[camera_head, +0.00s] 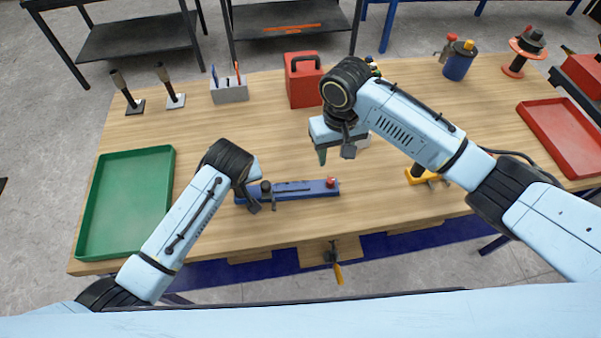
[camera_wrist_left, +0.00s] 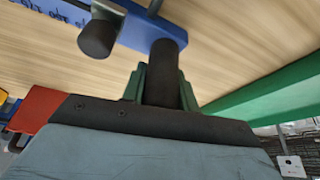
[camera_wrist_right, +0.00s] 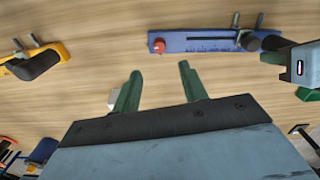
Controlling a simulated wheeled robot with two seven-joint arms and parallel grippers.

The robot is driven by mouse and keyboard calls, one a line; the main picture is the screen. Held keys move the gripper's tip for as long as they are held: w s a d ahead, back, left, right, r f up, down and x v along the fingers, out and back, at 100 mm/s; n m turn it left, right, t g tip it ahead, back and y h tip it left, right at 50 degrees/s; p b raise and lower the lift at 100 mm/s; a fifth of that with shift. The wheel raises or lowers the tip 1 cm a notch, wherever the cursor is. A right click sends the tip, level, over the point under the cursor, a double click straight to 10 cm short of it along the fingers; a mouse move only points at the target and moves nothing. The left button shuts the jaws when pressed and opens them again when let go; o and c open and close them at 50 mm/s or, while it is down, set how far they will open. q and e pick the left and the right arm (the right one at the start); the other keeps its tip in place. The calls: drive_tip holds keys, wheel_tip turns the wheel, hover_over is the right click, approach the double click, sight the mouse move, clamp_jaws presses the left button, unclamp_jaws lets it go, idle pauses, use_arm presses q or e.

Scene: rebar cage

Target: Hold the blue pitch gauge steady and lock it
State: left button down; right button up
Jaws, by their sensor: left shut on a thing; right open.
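The blue pitch gauge (camera_head: 300,189) lies flat on the wooden table, with a red knob (camera_head: 330,182) at its right end and a dark slider part towards its left end. In the right wrist view the gauge (camera_wrist_right: 205,45) has the red knob (camera_wrist_right: 157,46) at its left. My left gripper (camera_head: 257,197) is at the gauge's left end. In the left wrist view its green fingers (camera_wrist_left: 160,88) are shut around a black upright post at the gauge's end. My right gripper (camera_head: 335,153) is open and empty, above the table and apart from the gauge; its spread fingers (camera_wrist_right: 158,92) show in the right wrist view.
A green tray (camera_head: 126,205) is at the left and a red tray (camera_head: 565,135) at the right. A yellow tool (camera_head: 420,174) lies right of the gauge. A red box (camera_head: 303,78) and a pen holder (camera_head: 229,90) stand behind. Bare wood surrounds the gauge.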

sight(330, 180)
wheel_tip(330, 180, down, 10)
drive_tip(key=m, duration=0.9)
drive_tip(key=shift+s+a+f, duration=0.1)
drive_tip(key=shift+c, duration=0.4)
clamp_jaws()
